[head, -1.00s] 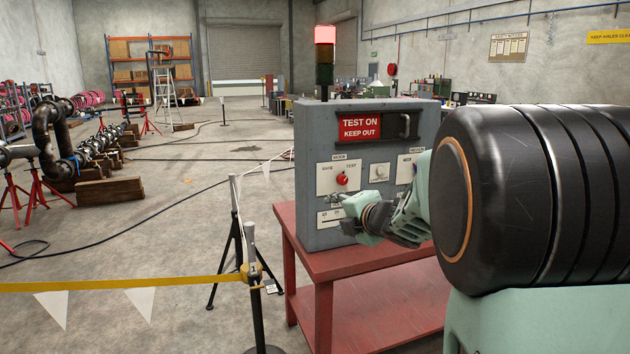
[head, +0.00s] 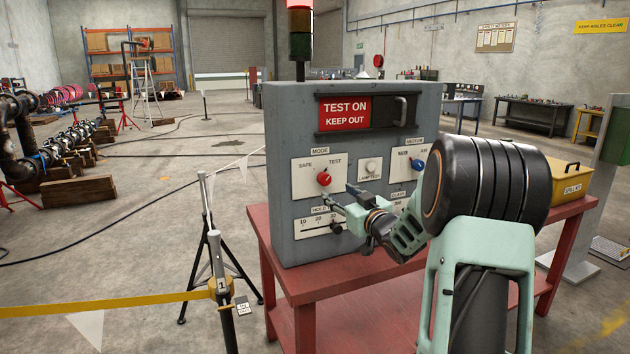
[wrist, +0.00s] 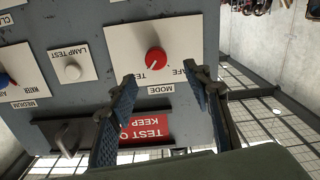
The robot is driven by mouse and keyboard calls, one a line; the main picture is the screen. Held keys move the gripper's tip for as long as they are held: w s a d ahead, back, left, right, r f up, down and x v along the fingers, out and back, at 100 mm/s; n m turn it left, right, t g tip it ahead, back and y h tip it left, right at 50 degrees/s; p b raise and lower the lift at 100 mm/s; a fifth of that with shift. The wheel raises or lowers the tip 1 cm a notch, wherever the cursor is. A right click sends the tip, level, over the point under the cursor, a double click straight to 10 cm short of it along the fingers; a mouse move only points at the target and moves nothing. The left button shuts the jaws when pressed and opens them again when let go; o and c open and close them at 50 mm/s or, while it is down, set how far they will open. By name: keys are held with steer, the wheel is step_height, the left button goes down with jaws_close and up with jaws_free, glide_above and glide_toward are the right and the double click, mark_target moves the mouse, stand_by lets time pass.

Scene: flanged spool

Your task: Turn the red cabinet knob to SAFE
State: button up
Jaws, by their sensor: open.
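The red knob (head: 324,178) sits on the MODE plate (head: 309,194) of the grey cabinet (head: 285,120), below the red TEST ON / KEEP OUT sign (head: 344,114). The plate reads SAFE on the left and TEST on the right, and the knob's white mark appears turned toward TEST. In the wrist view, which is upside down, the knob (wrist: 156,61) lies just beyond and between the fingertips. My gripper (head: 338,198) is open and empty, just below and right of the knob in the head view. Its blue-padded fingers (wrist: 160,80) are apart from the knob.
A white lamp-test button (head: 372,167) and a blue MEDIUM knob (head: 418,165) are right of the red knob. A slider scale (head: 320,225) lies below. The cabinet stands on a red table (head: 300,285). A yellow tape barrier (head: 110,303) is front left.

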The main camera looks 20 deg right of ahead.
mark_target(326, 181)
steer(key=shift+m, duration=0.4)
steer(key=w+p, duration=0.1)
steer(key=w, duration=1)
steer(key=shift+w+d+p, duration=0.1)
steer(key=shift+w+p, duration=0.05)
steer(key=shift+p, duration=0.25)
steer(key=c, duration=1.2)
steer(key=shift+o, duration=0.2)
